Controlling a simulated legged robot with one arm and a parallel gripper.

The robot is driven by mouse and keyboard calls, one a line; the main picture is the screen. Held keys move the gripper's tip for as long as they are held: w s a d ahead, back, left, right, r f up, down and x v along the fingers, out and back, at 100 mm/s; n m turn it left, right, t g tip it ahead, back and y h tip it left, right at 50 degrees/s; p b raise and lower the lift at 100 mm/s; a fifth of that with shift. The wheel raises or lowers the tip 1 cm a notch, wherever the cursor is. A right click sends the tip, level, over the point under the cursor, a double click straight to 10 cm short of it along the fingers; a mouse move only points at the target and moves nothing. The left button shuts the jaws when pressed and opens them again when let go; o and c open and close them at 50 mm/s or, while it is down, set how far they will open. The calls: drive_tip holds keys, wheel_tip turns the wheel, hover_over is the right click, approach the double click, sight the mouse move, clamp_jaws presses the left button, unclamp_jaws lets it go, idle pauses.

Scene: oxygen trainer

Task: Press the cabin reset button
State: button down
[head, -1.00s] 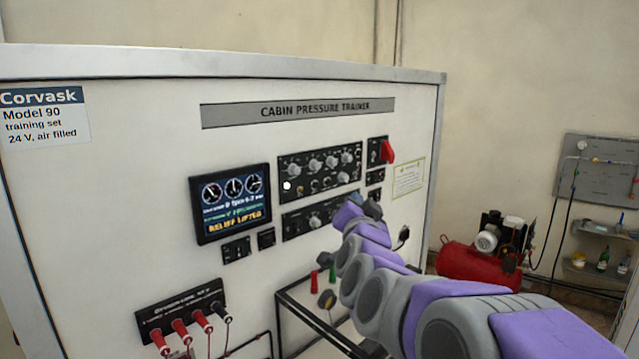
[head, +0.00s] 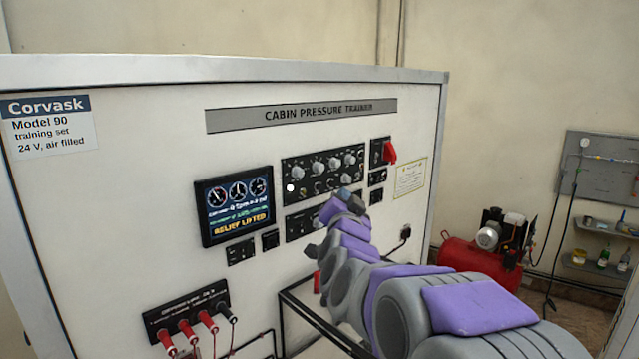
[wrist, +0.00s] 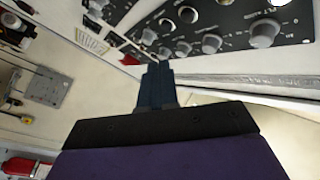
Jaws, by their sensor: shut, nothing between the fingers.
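The cabin pressure trainer (head: 130,120) is a large white panel filling the left and middle of the head view. Its upper control strip (head: 321,172) holds several grey knobs, with a round white spot (head: 290,188) at its left end. No label reading cabin reset is legible, so I cannot tell which control is that button. In the wrist view my gripper (wrist: 156,72) has its dark fingers shut together and empty, pointing toward the knob panel (wrist: 215,20). In the head view my arm covers part of the lower control strip (head: 300,224). Contact with the panel cannot be told.
A screen (head: 236,205) reads "RELIEF LIFTED". Small switch modules (head: 240,251) sit below it. A red guard (head: 390,151) is at the strip's right. Red-capped plugs (head: 187,329) stick out lower left. A black-framed stand (head: 315,318) is below my arm; a red compressor (head: 470,262) stands right.

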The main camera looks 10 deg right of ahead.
sight(319, 187)
drive_tip(key=w+a+p, duration=0.2)
drive_tip(key=w, duration=0.1)
drive_tip(key=shift+w+a, duration=0.3)
drive_tip(key=shift+a, duration=0.1)
drive_tip(key=shift+w, duration=0.1)
idle(1.7)
drive_tip(key=shift+w+a, duration=0.2)
drive_tip(key=shift+w+a+r+p, duration=0.1)
drive_tip(key=shift+w+a+p, duration=0.15)
drive_tip(key=shift+p, duration=0.2)
idle(0.8)
drive_tip(key=shift+d, duration=0.15)
idle(0.3)
drive_tip(key=shift+s+d+b, duration=0.25)
drive_tip(key=shift+s+b, duration=0.3)
drive_tip(key=shift+s, duration=0.05)
